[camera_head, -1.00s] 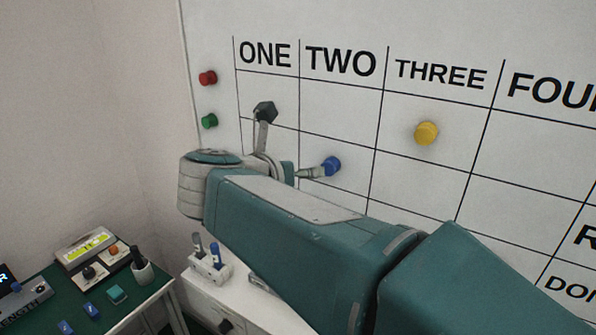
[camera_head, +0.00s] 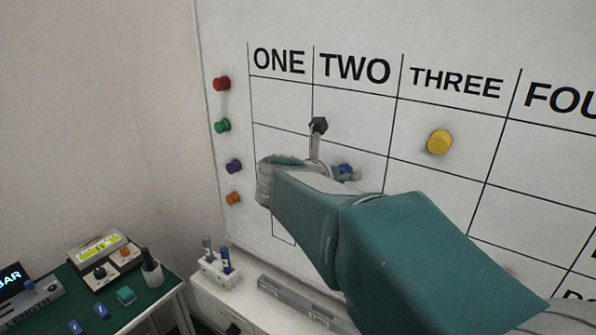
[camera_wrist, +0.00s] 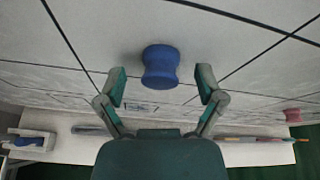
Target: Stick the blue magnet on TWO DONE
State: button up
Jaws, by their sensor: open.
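The blue magnet (camera_head: 345,169) is on the whiteboard (camera_head: 450,120) in the TWO column, below the second cross line. My gripper (camera_head: 335,150) is at the board around it, and its fingers partly hide the magnet in the head view. In the wrist view the blue magnet (camera_wrist: 160,66) lies between the two spread fingers of my gripper (camera_wrist: 161,80), a little beyond their tips, with a gap on each side. The TWO heading (camera_head: 355,69) is clear. At the lower right edge only the start of a DONE-like row label (camera_head: 577,297) shows; my arm hides much of the lower board.
A yellow magnet (camera_head: 439,142) is in the THREE column. Red (camera_head: 221,83), green (camera_head: 222,125), purple (camera_head: 234,166) and orange (camera_head: 233,198) magnets line the board's left edge. A pen holder (camera_head: 219,272) stands below on a white cabinet. A green bench (camera_head: 150,300) is at lower left.

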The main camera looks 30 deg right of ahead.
grip_shut()
jog(key=shift+s+a, duration=0.3)
jog(key=shift+a, duration=0.45)
jog(key=shift+s+a, duration=0.3)
jog(key=shift+a, duration=0.45)
jog(key=shift+s+a, duration=0.4)
jog(key=shift+a, duration=0.5)
jog(key=shift+s+a, duration=0.35)
jog(key=shift+a, duration=0.55)
jog(key=shift+s+a, duration=0.4)
jog(key=shift+a, duration=0.5)
